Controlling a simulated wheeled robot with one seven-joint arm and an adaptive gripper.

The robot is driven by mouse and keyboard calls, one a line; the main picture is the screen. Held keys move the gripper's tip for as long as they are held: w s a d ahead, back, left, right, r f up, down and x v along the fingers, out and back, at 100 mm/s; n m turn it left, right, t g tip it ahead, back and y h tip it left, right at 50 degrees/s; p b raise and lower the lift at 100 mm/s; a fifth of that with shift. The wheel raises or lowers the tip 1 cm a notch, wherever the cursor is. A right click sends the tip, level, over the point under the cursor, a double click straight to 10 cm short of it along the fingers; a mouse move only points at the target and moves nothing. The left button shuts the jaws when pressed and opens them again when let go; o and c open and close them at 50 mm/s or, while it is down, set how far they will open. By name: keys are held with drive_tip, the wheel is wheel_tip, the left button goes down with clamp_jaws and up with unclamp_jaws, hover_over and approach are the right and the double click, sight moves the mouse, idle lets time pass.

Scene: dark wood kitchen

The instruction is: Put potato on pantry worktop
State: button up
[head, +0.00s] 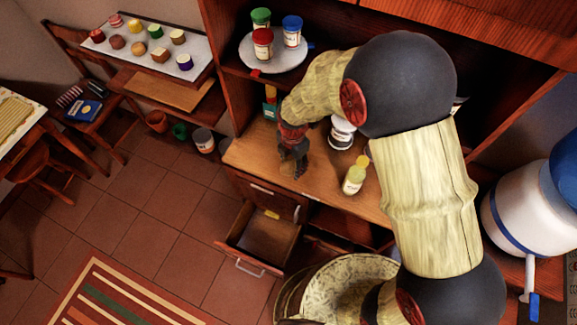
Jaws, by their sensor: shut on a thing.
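The pantry worktop (326,185) is a light wood surface in the dark wood cabinet, in the middle of the head view. My gripper (294,166) points down over the left part of this worktop, low and close to its surface. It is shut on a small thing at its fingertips. I take that thing to be the potato, but the dark fingers hide it almost wholly and its outline is not clear. I cannot tell whether it touches the worktop. No other potato shows.
A plate (262,63) with several jars is on the shelf above. An open drawer (262,236) juts out below the front edge.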

sight(287, 163)
drive_tip(key=w+f, duration=0.1)
drive_tip(key=w+a+f, duration=0.1)
drive_tip(key=f, duration=0.1)
drive_tip(key=w+a+f, duration=0.1)
drive_tip(key=f, duration=0.1)
drive_tip(key=shift+w+f+b, duration=0.15)
drive_tip(key=shift+w+b, duration=0.05)
drive_tip(key=shift+b, duration=0.15)
drive_tip(key=shift+w+a+f, duration=0.1)
drive_tip(key=shift+f, duration=1.45)
drive_tip(key=shift+f+b, duration=0.1)
drive_tip(key=shift+b, duration=0.25)
drive_tip(key=o, duration=1.2)
drive_tip(key=shift+o, duration=0.3)
wheel_tip(287, 163, up, 12)
drive_tip(key=p, duration=0.2)
